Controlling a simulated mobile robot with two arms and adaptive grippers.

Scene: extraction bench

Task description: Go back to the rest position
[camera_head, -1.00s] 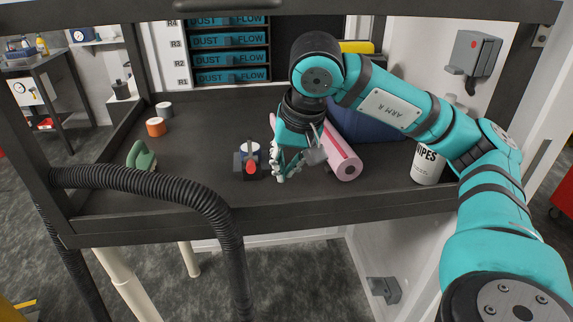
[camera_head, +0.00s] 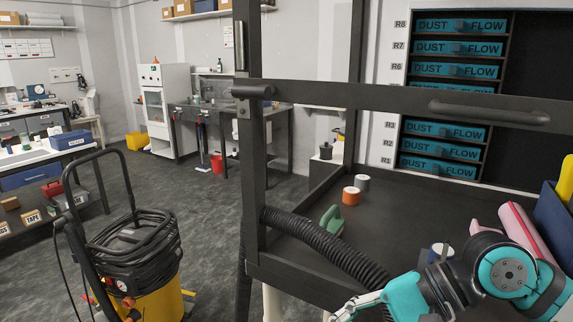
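My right arm comes in at the lower right, in front of the bench. Its gripper (camera_head: 350,304) points left at the bottom edge of the view, over or in front of the bench's front edge. The fingertips are small and partly cut off, so I cannot tell whether they are open or shut. I see nothing clearly held in it. My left gripper is not in view.
A black hose (camera_head: 318,238) crosses the bench frame (camera_head: 300,275) near the gripper. On the bench are an orange roll (camera_head: 351,196), a grey roll (camera_head: 362,182), a green object (camera_head: 332,220) and a pink roll (camera_head: 527,231). A yellow vacuum (camera_head: 160,297) stands left on open floor.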

